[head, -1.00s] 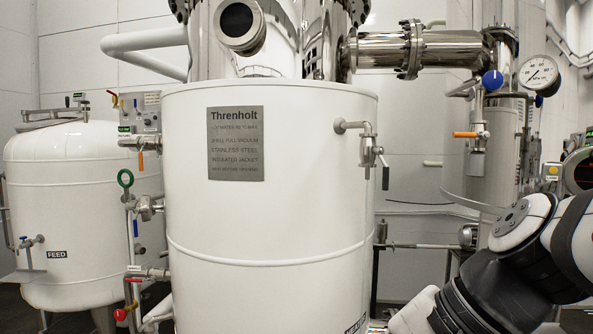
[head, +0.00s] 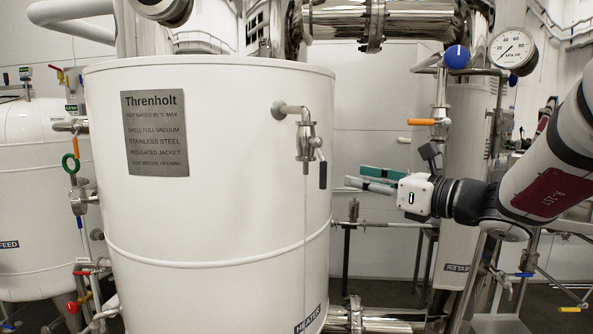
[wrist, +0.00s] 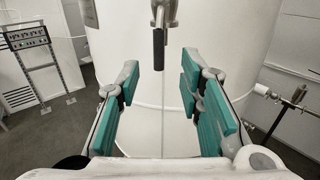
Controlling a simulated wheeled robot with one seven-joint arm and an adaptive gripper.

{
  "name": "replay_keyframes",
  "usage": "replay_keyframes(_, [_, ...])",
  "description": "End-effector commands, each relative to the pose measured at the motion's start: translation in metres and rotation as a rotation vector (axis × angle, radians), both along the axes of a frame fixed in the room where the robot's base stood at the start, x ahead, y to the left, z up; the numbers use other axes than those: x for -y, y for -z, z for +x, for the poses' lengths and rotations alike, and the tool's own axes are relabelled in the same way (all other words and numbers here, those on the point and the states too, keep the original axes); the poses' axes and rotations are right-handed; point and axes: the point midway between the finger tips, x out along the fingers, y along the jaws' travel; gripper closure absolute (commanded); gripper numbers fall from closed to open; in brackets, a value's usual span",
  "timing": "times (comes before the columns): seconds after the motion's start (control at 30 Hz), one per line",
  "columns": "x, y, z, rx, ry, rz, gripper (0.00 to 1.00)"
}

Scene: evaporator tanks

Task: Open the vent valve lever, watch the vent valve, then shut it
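A steel tap valve (head: 305,140) with a black lever (head: 323,174) sticks out from the white Threnholt tank (head: 210,210). The lever hangs straight down. In the wrist view the black lever (wrist: 159,48) shows at top centre, beyond the fingers. An orange lever (head: 422,122) lies level on a valve at the right. No readable label says which is the vent valve. My gripper (head: 360,178) is right of the black lever and apart from it; its teal fingers also show in the wrist view (wrist: 160,85), open and empty.
A gauge (head: 514,49) and a blue knob (head: 456,57) are at the upper right. A horizontal pipe (head: 385,224) runs behind and below my gripper. A white tank labelled FEED (head: 25,200) stands at the left. The space between gripper and black lever looks clear.

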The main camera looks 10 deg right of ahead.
Motion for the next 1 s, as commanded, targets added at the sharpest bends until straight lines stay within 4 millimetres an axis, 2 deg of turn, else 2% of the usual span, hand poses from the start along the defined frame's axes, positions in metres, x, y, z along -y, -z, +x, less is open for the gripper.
replay_keyframes(0.3, [-0.035, 0.0, 0.053, -0.001, -0.004, -0.003, 0.66])
replay_keyframes(0.5, [-0.05, 0.0, 0.078, 0.0, -0.003, -0.002, 0.66])
replay_keyframes(0.7, [-0.057, 0.0, 0.089, 0.0, -0.002, -0.004, 0.66])
replay_keyframes(1.0, [-0.058, 0.0, 0.09, 0.0, -0.001, -0.004, 0.68])
